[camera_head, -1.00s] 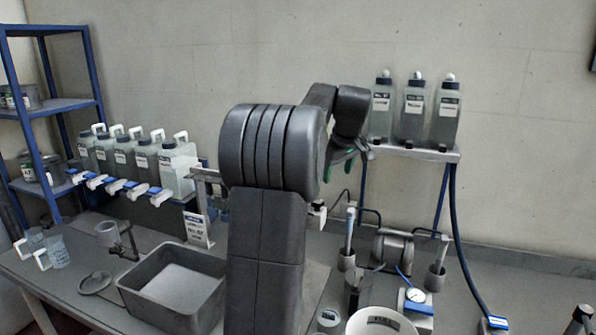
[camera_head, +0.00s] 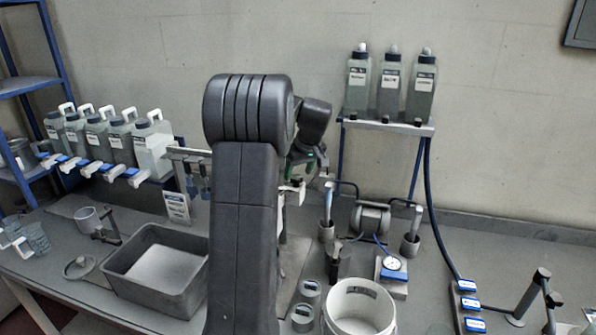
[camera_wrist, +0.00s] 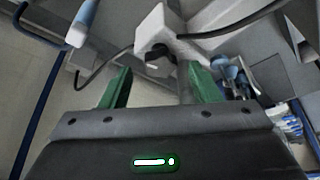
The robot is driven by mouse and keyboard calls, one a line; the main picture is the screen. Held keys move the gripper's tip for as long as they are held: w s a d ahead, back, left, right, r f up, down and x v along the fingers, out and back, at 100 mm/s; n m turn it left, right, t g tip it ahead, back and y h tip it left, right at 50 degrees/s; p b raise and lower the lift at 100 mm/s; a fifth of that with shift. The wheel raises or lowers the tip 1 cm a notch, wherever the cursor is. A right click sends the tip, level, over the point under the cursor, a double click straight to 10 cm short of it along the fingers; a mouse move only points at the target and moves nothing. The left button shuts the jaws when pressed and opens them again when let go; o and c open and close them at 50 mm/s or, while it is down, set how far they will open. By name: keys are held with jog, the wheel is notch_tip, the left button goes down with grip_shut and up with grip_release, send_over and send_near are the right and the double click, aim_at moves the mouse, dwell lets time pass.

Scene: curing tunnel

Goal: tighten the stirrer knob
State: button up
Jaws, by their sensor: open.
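A white stirrer head (camera_wrist: 168,28) shows in the wrist view, just beyond my fingertips. A dark round part on it (camera_wrist: 158,56), which looks like the knob, lies between the lines of my two green fingers. My gripper (camera_wrist: 158,84) is open and empty, its fingers apart on either side. I cannot tell how far the fingertips are from the knob. In the head view my gripper (camera_head: 309,167) is partly hidden behind my arm. The white stirrer head (camera_head: 293,191) shows just below it, and the knob is not clear there.
A grey tub (camera_head: 125,272) stands left of my arm and a white bucket (camera_head: 348,325) stands right of it. Probe holders, a motor (camera_head: 370,217) and a gauge (camera_head: 392,264) crowd the bench to the right. A bottle shelf (camera_head: 385,126) is behind.

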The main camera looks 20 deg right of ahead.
jog(key=shift+x, duration=0.8)
jog(key=c, duration=1)
jog(key=shift+a+m, duration=0.1)
jog(key=shift+m, duration=0.3)
jog(key=shift+a+m+h+b, duration=0.1)
jog(key=shift+m+h+b, duration=0.5)
jog(key=shift+m, duration=0.4)
jog(key=shift+a+m+h+b, duration=0.15)
jog(key=shift+m+h+b, duration=0.4)
jog(key=shift+m, duration=1.35)
jog(key=shift+r+h, duration=0.1)
jog(key=shift+h, duration=0.15)
